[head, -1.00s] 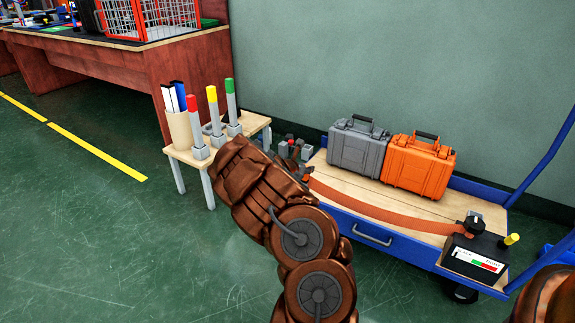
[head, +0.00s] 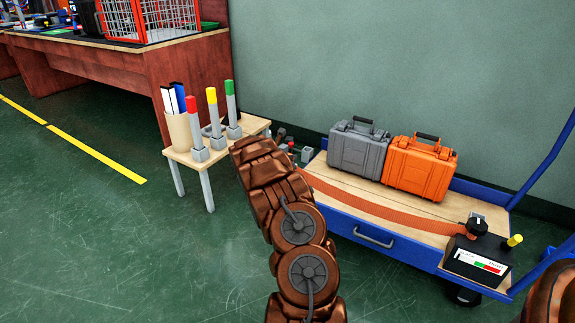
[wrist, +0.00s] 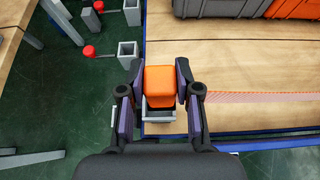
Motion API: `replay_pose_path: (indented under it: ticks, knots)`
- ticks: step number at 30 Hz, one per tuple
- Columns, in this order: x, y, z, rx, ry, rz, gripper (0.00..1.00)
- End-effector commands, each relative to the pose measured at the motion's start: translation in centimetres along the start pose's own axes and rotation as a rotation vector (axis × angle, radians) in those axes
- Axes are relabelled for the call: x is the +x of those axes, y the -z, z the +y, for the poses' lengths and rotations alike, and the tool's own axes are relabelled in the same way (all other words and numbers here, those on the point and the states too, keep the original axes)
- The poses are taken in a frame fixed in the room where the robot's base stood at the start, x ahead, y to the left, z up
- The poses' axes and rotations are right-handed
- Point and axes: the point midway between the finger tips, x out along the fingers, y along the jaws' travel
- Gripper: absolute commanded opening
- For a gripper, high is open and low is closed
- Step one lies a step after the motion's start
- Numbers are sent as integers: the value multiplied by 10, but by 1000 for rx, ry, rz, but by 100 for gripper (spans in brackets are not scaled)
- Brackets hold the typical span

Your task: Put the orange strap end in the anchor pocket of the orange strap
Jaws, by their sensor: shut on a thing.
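The orange strap end (wrist: 159,85) is a block between the two fingers of my gripper (wrist: 157,92) in the wrist view. My gripper is shut on it. A grey square pocket (wrist: 158,115) shows just below the block in the picture, at the cart's edge. The block overlaps the pocket's opening; I cannot tell whether it is inside or above it. The orange strap (head: 400,215) runs across the cart deck to a black box with a knob (head: 478,258). In the head view my arm hides the strap end and the fingers.
A grey case (head: 357,148) and an orange case (head: 420,163) stand at the back of the blue cart (head: 350,218). Other grey square sockets (wrist: 128,52) and red-tipped rods (wrist: 89,51) are left of my gripper. A small table (head: 190,160) holds colored-top posts.

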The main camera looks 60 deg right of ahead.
Motion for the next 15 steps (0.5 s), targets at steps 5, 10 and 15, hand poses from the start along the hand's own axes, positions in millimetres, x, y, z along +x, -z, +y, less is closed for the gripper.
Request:
replay_pose_path:
  ticks: [5, 10, 15]
  knots:
    - [3, -2, 6, 2, -1, -2, 0]
    - [10, 10, 6, 1, 0, -1, 0]
    - [20, 28, 6, 0, -1, -1, 0]
